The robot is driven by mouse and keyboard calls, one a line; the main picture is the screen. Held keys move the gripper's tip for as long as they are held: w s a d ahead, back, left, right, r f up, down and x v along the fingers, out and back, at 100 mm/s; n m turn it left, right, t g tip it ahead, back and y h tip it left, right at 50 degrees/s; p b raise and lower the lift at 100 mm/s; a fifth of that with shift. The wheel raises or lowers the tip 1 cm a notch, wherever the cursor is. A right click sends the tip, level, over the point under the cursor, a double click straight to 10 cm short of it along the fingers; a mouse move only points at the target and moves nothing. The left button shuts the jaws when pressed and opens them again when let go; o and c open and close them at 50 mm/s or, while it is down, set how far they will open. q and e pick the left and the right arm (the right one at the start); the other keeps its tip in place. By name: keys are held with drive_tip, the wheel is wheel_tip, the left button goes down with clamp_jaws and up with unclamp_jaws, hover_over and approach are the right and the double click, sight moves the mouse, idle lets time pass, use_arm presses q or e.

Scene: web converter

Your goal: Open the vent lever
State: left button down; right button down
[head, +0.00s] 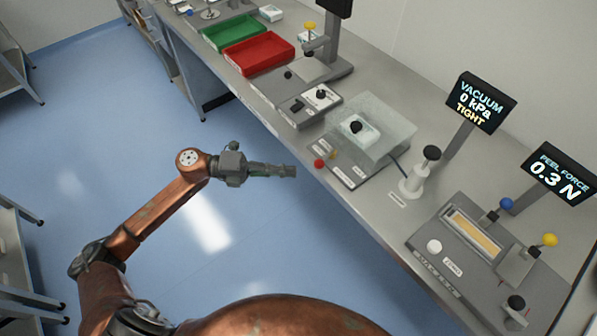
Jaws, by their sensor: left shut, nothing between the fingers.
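A small lever with a red knob (319,163) sits at the front left of the vacuum station's grey base plate (350,174); it looks like the vent lever, but its label is too small to read. A clear box (385,125) covers a white block with a black knob (355,127) on that station. My left gripper (293,171) is shut and empty. In the head view it points right, its tips just left of the red knob with a small gap between them; the depth is hard to judge. My right gripper is not in view.
A display (481,102) reads VACUUM 0 kPa TIGHT; another (559,174) reads PEEL FORCE 0.3 N. A white hand pump (412,185) with a black knob stands right of the box. Green (234,34) and red (262,53) trays lie farther back. Blue floor is clear left of the bench.

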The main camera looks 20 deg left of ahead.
use_arm(q)
drive_tip(key=shift+v, duration=1.45)
drive_tip(key=shift+s, duration=0.1)
